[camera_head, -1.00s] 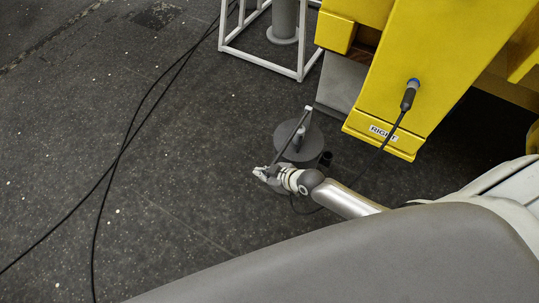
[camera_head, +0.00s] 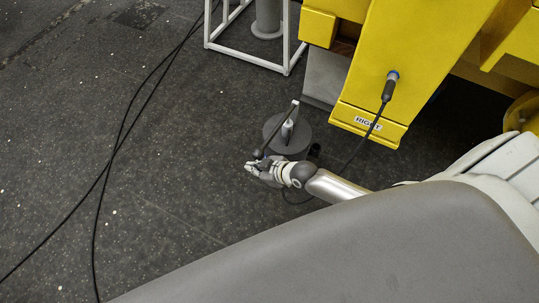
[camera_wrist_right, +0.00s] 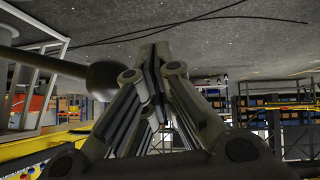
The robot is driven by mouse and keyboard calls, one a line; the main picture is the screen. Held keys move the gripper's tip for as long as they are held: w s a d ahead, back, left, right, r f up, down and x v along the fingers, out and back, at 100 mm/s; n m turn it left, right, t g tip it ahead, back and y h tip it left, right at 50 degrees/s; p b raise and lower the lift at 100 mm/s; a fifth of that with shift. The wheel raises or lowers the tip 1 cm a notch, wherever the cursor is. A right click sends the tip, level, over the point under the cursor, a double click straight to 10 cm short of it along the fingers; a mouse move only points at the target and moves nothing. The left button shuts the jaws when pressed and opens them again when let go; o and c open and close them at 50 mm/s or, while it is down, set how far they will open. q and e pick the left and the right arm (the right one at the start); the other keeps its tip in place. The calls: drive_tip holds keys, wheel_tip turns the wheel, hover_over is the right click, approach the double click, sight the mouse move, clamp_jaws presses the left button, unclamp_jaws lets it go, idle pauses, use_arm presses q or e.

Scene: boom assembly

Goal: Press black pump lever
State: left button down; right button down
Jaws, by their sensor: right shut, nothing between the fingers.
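The black pump lever (camera_head: 272,138) slants down and left from the light upright post of the dark grey round pump (camera_head: 272,127), and ends in a dark knob. My right gripper (camera_head: 249,167) is shut and empty right by the knob end, on its near side in the head view. In the right wrist view the closed fingers (camera_wrist_right: 160,60) point up the picture, and the lever with its dark round knob (camera_wrist_right: 104,76) lies just left of them. I cannot tell whether they touch. My left gripper is not in view.
A yellow boom part (camera_head: 405,60) labelled RIGHT stands behind the pump, with a black cable (camera_head: 372,130) plugged into it. A white frame (camera_head: 247,54) stands at the top. Black cables (camera_head: 120,140) cross the otherwise open floor at left.

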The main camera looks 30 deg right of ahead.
drive_tip(key=v, duration=0.8)
drive_tip(key=shift+a, duration=0.2)
drive_tip(key=shift+s, duration=0.1)
idle(0.5)
drive_tip(key=s+d+f+m+g+h, duration=0.15)
drive_tip(key=s+d+f, duration=0.3)
drive_tip(key=f, duration=0.55)
drive_tip(key=s+d+f+m+g+h, duration=0.15)
drive_tip(key=s+d+f, duration=0.3)
drive_tip(key=f, duration=0.55)
drive_tip(key=s+a+f+m+g+h, duration=0.1)
drive_tip(key=s+f, duration=0.4)
drive_tip(key=s, duration=0.6)
drive_tip(key=s+a+f+m+g, duration=0.1)
drive_tip(key=s+f+g, duration=0.2)
drive_tip(key=s+f, duration=0.3)
drive_tip(key=s, duration=0.5)
drive_tip(key=shift+s+a+f+m+h, duration=0.2)
drive_tip(key=shift+a+m+h, duration=0.05)
drive_tip(key=shift+m+h, duration=0.15)
drive_tip(key=shift+s, duration=0.1)
